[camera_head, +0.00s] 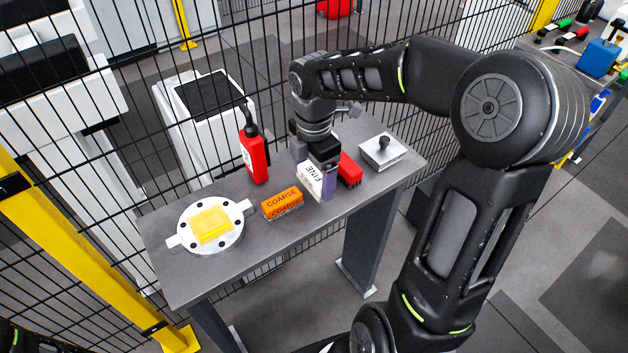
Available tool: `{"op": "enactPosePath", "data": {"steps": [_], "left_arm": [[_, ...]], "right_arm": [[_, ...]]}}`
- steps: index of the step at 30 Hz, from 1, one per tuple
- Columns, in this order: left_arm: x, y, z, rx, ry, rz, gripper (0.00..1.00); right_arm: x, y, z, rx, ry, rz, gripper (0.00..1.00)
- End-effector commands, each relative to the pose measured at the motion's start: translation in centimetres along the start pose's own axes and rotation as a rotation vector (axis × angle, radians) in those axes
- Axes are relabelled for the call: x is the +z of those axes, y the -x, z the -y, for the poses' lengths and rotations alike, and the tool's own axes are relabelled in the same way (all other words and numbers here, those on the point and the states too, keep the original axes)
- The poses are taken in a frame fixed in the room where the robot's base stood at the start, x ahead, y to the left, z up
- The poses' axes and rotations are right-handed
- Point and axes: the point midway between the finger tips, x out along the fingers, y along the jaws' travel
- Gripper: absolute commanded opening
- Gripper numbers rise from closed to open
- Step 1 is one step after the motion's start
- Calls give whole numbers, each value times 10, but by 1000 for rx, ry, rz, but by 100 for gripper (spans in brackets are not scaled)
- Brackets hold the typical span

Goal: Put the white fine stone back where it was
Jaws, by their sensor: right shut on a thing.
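The white fine stone (311,178), a block with "FINE" printed on its white face and a purple-grey side, is in my right gripper (322,163). The gripper comes down on it from above, and its fingers are partly hidden. The stone is tilted in the picture, over the middle of the grey table; I cannot tell whether it touches the top. An orange stone marked "COARSE" (282,203) lies on the table to its left. A red block (349,171) sits close on its right. My left gripper is not in view.
On the grey table (190,277), a round white fixture (190,241) with a yellow pad (212,222) stands at the left. A red bottle (253,155) stands behind the stones. A silver plate with a black knob (383,152) lies at the right. Black mesh fencing runs behind.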

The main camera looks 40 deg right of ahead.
Motion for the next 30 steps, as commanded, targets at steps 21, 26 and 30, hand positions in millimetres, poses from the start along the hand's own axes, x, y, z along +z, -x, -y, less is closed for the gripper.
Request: {"op": "enactPosePath", "data": {"steps": [21,26,30], "left_arm": [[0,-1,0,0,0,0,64],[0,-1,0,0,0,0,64],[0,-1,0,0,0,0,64]], "right_arm": [[0,-27,0,-1,0,0,92],[0,-27,0,-1,0,0,100],[0,-27,0,-1,0,0,100]]}}
